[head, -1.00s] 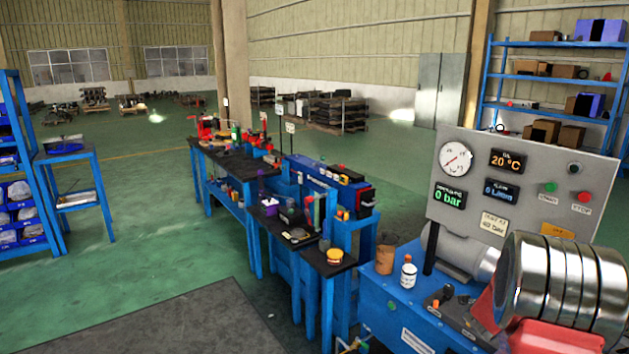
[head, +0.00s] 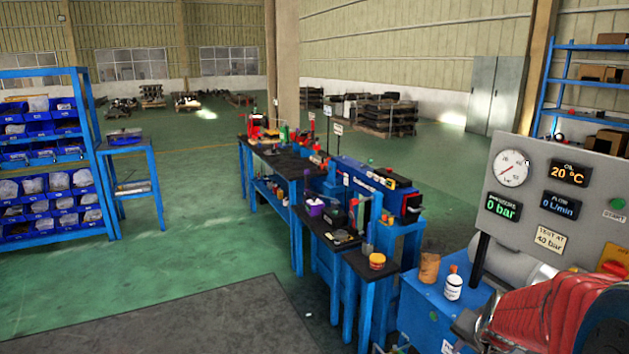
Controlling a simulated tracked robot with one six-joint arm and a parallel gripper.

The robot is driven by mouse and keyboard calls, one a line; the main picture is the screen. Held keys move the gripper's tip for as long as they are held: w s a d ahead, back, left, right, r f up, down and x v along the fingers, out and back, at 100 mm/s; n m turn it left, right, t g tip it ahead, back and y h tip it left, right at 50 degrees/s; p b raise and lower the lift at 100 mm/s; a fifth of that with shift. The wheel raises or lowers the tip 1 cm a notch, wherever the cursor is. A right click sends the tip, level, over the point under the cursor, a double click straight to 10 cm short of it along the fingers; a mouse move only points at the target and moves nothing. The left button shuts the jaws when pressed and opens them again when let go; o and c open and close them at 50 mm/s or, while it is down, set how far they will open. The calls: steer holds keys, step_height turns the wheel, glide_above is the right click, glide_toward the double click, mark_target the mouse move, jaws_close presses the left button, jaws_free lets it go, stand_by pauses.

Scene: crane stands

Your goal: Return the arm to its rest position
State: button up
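A red ribbed body with a grey-silver part at its lower right stands large and close at the bottom right of the head view; it looks like part of my arm. The frame edge cuts it off. My gripper is not in view, so its fingers and anything in them are hidden. The red body overlaps the lower right of the grey gauge panel (head: 524,225) in the picture; I cannot tell the gap between them.
A blue test bench (head: 425,312) carries a white bottle (head: 453,284) and a brown cup (head: 429,267). Blue-legged workbenches with tools run back from it. A blue bin rack (head: 92,150) stands at left. Green floor (head: 215,235) lies open between.

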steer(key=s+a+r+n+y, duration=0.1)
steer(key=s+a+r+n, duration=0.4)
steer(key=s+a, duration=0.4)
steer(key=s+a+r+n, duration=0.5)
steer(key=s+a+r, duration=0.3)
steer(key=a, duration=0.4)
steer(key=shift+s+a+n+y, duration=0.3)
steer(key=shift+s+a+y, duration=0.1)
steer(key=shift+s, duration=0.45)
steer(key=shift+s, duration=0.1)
